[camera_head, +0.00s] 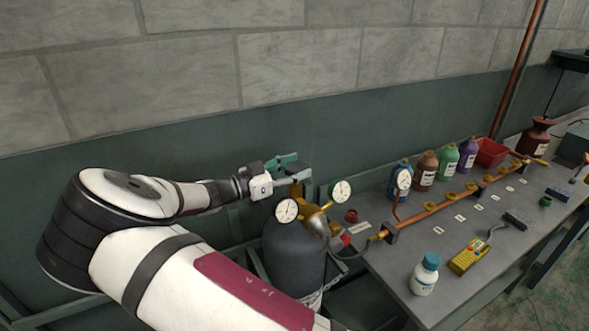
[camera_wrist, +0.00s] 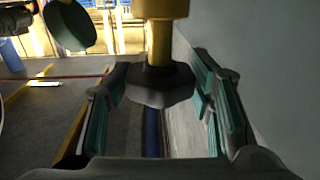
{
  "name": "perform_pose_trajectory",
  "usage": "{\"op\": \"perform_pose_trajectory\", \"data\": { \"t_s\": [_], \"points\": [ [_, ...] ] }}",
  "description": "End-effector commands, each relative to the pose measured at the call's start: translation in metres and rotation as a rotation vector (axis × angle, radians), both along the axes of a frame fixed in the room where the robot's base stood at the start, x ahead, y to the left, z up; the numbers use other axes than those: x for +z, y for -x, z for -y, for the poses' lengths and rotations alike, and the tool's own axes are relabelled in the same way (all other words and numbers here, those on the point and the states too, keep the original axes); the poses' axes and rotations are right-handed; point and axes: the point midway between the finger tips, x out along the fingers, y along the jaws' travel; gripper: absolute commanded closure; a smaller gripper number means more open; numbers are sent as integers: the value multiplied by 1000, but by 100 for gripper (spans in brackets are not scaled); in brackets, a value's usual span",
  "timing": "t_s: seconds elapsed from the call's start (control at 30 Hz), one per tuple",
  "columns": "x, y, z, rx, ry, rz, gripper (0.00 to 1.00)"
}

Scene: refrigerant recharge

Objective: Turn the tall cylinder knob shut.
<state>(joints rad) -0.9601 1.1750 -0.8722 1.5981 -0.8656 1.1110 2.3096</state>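The tall dark grey cylinder (camera_head: 295,255) stands beside the bench, with brass valve parts (camera_head: 315,222) and two white dial gauges on top. My gripper (camera_head: 290,169) is at the top of the brass stem, reaching in from the left. In the wrist view, a brass stem (camera_wrist: 160,42) runs to a dark faceted knob-like piece (camera_wrist: 160,86) between my two teal-padded fingers. The fingers are open, with a visible gap on each side of that piece. In the head view, my fingers partly hide the top of the valve.
The bench (camera_head: 420,240) holds a brass-valved copper pipe (camera_head: 440,211), several coloured bottles, a red bin (camera_head: 491,153), a yellow meter (camera_head: 469,256) and a white bottle (camera_head: 424,275). The gauges (camera_head: 287,210) (camera_head: 341,191) sit close to my gripper. A wall stands behind.

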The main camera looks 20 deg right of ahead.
Motion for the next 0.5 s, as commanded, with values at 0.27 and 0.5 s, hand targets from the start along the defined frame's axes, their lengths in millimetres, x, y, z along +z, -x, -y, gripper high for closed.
{"op": "perform_pose_trajectory", "data": {
  "t_s": [0.27, 0.5],
  "points": [
    [0, 0, 0, -3, 0, 0, 83],
    [-2, -4, 0, -67, 0, 2, 83]
  ]
}}
